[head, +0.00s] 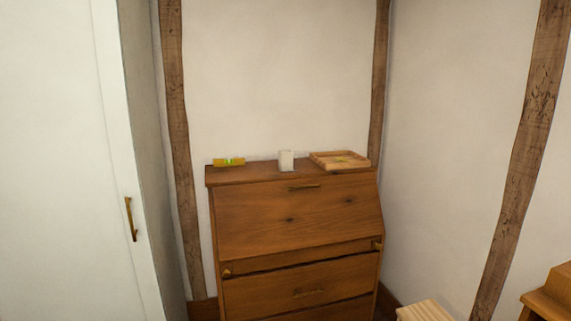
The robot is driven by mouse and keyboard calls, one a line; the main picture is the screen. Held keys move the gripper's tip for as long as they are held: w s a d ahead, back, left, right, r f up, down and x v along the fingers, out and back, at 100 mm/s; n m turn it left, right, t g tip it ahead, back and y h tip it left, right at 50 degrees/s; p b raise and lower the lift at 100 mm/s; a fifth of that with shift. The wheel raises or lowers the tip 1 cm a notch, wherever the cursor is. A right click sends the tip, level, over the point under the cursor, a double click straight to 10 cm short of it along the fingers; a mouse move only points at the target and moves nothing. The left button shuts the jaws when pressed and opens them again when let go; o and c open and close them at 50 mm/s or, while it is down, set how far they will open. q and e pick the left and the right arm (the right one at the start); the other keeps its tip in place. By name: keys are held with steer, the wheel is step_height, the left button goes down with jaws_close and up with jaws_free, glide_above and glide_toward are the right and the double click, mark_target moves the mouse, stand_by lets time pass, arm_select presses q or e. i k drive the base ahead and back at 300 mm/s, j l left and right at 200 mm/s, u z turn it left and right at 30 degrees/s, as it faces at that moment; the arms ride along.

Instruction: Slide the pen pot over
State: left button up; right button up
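A small white pot (286,161), which looks like the pen pot, stands upright on the top of a wooden bureau (296,216). It is near the middle of the narrow top, close to the front edge. No pens can be made out in it. Neither of my grippers shows in the head view.
A white cupboard (75,160) stands at the left. A pale wooden piece (424,311) and brown wooden furniture (550,298) show at lower right.

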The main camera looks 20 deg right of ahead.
mark_target(286, 156)
steer(key=i+l+u, duration=0.25)
steer(key=i+l, duration=0.45)
steer(key=i+l+u, duration=0.25)
steer(key=i+l, duration=0.5)
steer(key=l, duration=0.15)
